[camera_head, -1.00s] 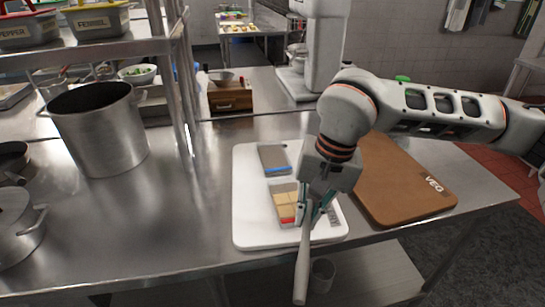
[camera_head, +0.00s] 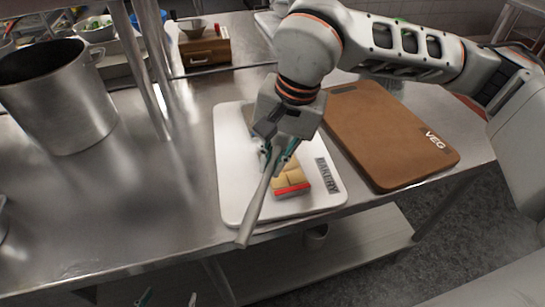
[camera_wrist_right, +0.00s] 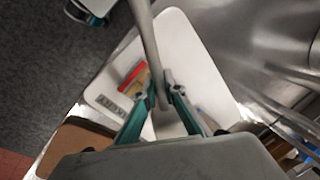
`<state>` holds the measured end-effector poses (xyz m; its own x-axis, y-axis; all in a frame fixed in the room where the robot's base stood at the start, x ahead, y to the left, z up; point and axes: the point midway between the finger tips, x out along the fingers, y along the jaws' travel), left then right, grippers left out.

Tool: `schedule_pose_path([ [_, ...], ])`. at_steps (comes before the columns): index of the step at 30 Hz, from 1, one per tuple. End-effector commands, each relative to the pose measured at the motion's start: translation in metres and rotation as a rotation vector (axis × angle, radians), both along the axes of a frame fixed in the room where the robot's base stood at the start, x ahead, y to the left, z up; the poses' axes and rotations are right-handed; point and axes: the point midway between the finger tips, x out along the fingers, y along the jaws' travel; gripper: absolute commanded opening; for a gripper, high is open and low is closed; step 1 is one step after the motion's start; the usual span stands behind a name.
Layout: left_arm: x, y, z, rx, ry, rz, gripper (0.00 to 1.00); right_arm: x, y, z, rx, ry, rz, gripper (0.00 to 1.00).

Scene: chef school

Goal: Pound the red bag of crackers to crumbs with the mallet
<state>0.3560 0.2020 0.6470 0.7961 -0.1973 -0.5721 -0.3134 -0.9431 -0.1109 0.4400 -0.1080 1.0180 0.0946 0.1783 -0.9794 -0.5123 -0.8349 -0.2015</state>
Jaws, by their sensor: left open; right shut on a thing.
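The red bag of crackers (camera_head: 292,189), tan with a red band, lies on the white board marked BAKERY (camera_head: 232,190); the gripper partly covers it. It also shows in the right wrist view (camera_wrist_right: 134,77). My right gripper (camera_head: 277,155) is shut on the mallet (camera_head: 255,208), just left of and above the bag. The mallet's pale handle slants toward the table's front edge; its head is mostly hidden by the gripper, and contact with the bag cannot be told. My left gripper (camera_head: 168,299) shows only its parted fingertips at the bottom edge and is open.
A grey bag (camera_head: 251,112) lies behind my right gripper, mostly hidden. A brown VEG board (camera_head: 385,135) lies to the right. A large steel pot (camera_head: 60,105) and a shelf post (camera_head: 150,95) stand left.

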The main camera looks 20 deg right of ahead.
Motion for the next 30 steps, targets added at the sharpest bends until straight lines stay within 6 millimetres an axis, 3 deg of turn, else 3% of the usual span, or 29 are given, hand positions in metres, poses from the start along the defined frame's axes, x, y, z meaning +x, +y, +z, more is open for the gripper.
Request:
schedule_pose_path([
  [11, 0.005, -0.001, 0.004, -0.003, -0.013, 0.0, 0.76, 0.0, 0.0, -0.001, 0.001, -0.002, 0.001, 0.0],
  [20, -0.003, 0.0, -0.029, -0.002, 0.01, 0.001, 0.76, 0.0, 0.0, -0.036, 0.0, 0.002, 0.002, 0.0],
  [30, -0.003, 0.0, -0.025, 0.0, 0.012, 0.0, 0.76, 0.001, 0.0, -0.025, 0.001, -0.004, 0.0, 0.0],
])
